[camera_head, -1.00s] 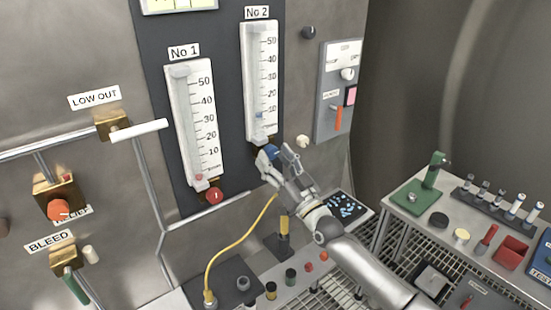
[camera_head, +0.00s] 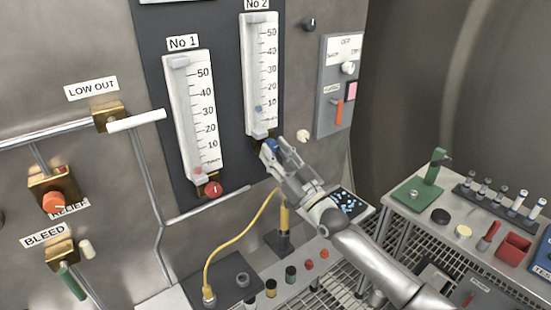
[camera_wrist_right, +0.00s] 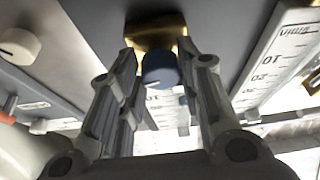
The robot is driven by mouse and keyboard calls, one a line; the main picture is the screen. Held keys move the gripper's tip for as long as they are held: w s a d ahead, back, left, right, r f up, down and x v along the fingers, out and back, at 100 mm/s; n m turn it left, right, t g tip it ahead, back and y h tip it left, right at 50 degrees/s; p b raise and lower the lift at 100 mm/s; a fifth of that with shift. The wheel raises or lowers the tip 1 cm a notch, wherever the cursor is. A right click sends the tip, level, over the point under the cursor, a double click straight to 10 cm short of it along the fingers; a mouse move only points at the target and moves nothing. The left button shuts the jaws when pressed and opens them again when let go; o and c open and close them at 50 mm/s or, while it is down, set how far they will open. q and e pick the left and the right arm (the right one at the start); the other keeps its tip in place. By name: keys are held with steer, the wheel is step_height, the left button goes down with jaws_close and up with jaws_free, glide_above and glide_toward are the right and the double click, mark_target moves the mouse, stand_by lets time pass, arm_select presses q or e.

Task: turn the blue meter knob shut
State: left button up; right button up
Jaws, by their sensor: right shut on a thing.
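The blue meter knob (camera_wrist_right: 160,70) sits on a brass fitting (camera_wrist_right: 155,35) at the foot of the No 2 meter (camera_head: 260,80). My right gripper (camera_head: 268,149) is at the knob, and its fingers hide most of it in the head view. In the right wrist view the fingers of my right gripper (camera_wrist_right: 158,85) stand on both sides of the blue knob, shut on it. My left gripper is not in view.
The No 1 meter (camera_head: 193,115) with a red knob (camera_head: 212,189) stands to the left. A cream knob (camera_head: 303,136) and a switch panel (camera_head: 338,85) are close on the right. A yellow hose (camera_head: 225,240) runs below my right arm.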

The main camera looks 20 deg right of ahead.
steer(key=n+b, duration=0.1)
steer(key=n+y, duration=0.1)
steer(key=shift+d+f+n+g+b, duration=0.15)
steer(key=shift+n+g+b, duration=0.15)
steer(key=shift+b, duration=0.05)
steer(key=n+y+b, duration=0.1)
steer(key=n, duration=0.1)
steer(key=shift+n+g, duration=0.4)
steer(key=n, duration=0.1)
steer(key=n+g+y, duration=0.1)
steer(key=n+b, duration=0.1)
steer(key=shift+w+d+r+n+y, duration=0.1)
steer(key=shift+d+r+n+y, duration=0.1)
steer(key=shift+r+n+y, duration=0.15)
steer(key=shift+n+g+y, duration=0.35)
steer(key=shift+n+g, duration=0.35)
steer(key=shift+n, duration=0.55)
steer(key=shift+d+r+n+g+p, duration=0.15)
steer(key=shift+n+g+p, duration=0.25)
steer(key=shift+n+p, duration=0.45)
steer(key=n+p, duration=0.1)
steer(key=n, duration=0.1)
steer(key=n+g, duration=0.1)
steer(key=n, duration=0.1)
steer(key=shift+w+r+g+p, duration=0.1)
steer(key=shift+g+p, duration=0.2)
steer(key=shift+p, duration=0.05)
steer(key=shift+n, duration=0.25)
